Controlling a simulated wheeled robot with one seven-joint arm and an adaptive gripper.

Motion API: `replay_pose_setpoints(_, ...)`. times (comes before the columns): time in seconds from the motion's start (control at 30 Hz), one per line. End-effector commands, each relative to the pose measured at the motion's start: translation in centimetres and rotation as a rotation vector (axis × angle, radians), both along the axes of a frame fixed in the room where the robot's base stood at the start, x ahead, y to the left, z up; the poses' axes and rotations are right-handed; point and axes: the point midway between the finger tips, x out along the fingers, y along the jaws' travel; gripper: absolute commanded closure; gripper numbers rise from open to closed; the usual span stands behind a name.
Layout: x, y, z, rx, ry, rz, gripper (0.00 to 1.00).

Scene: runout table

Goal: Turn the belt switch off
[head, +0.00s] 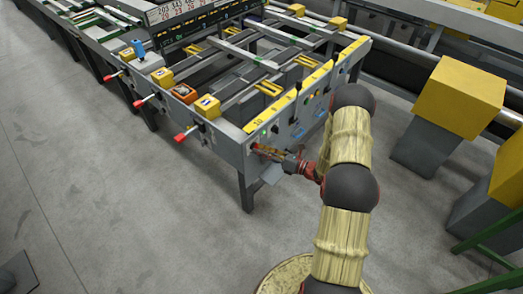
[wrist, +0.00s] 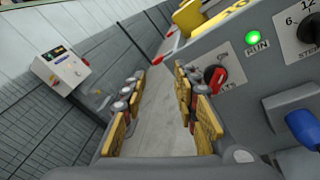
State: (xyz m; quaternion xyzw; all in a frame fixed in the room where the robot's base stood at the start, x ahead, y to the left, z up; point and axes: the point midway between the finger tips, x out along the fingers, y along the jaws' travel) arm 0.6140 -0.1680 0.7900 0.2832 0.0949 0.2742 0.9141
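The switch is a red rotary knob (wrist: 214,76) on a white plate on the table's grey front panel. In the wrist view the knob is just right of the right finger, outside the gap and partly behind that finger. A green lamp (wrist: 253,37) marked RUN is lit above and right of the knob. In the head view my gripper (head: 268,153) is at the front panel near its left corner; the knob is not clear there.
A numbered dial (wrist: 307,28) and a blue part (wrist: 303,124) are on the panel to the right. Red-tipped handles (head: 186,134) stick out from the runout table's (head: 243,150) left side. Yellow-topped grey blocks (head: 460,95) stand at right. The floor (head: 120,220) at left is clear.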

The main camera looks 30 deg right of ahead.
Motion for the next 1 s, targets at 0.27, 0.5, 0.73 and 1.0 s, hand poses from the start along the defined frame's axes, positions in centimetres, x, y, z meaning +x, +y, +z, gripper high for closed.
replay_pose_setpoints(0.27,-1.3,-5.4,-6.7,0.156,0.061,-0.220,0.70)
replay_pose_setpoints(0.5,0.2,-5.3,-7.5,0.169,0.065,-0.240,0.70)
replay_pose_setpoints(0.73,3.5,-3.9,-7.5,0.168,0.064,-0.239,0.70)
replay_pose_setpoints(1.0,5.7,-3.2,-7.4,0.169,0.065,-0.241,0.70)
